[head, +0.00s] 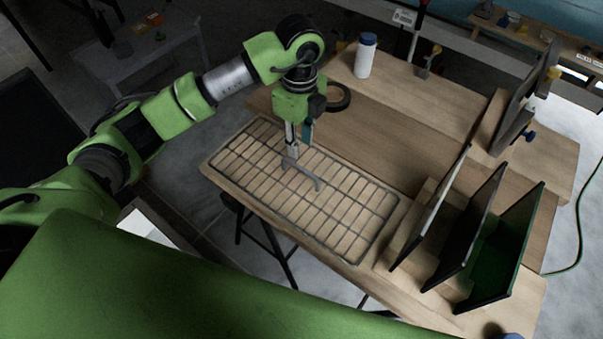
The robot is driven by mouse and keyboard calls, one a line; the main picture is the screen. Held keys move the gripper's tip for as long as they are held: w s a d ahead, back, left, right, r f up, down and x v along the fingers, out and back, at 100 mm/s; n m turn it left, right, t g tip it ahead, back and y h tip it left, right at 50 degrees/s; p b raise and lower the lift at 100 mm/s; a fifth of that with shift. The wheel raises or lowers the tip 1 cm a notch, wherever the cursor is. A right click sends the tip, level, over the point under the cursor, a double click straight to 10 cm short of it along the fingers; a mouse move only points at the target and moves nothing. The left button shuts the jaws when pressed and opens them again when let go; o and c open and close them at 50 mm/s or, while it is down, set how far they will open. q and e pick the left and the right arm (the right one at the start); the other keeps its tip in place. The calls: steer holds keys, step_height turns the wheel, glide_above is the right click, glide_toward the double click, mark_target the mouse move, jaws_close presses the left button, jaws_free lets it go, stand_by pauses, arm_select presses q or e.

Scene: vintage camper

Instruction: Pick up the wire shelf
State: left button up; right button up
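The wire shelf (345,205), a dark rectangular wire grid, lies flat on the wooden workbench (222,172) along its near left part. My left gripper (301,179) points down over the left-middle part of the grid. Its two grey fingers look spread apart, with the tips close above or at the wires; I cannot tell whether they touch. Nothing shows held between them. The gripper covers a small part of the grid. My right gripper is not in view.
Several upright dark panels in a wooden rack (408,240) stand right of the shelf. A white bottle with a blue cap (365,56) and a black ring (338,97) are behind my gripper. The bench between the ring and the rack is mostly clear.

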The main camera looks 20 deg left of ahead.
arm_select(q)
glide_above(300, 167)
steer(key=f, duration=0.4)
steer(key=shift+w+p, duration=0.2)
steer(key=shift+p, duration=0.1)
steer(key=shift+f, duration=0.3)
steer(key=shift+s+f+p, duration=0.15)
steer(key=shift+f+p, duration=0.5)
steer(key=shift+f, duration=0.1)
step_height(300, 167, down, 3)
steer(key=shift+s+f+p, duration=0.1)
steer(key=shift+f+p, duration=0.05)
steer(key=shift+p, duration=0.35)
steer(key=shift+f, duration=0.2)
jaws_close()
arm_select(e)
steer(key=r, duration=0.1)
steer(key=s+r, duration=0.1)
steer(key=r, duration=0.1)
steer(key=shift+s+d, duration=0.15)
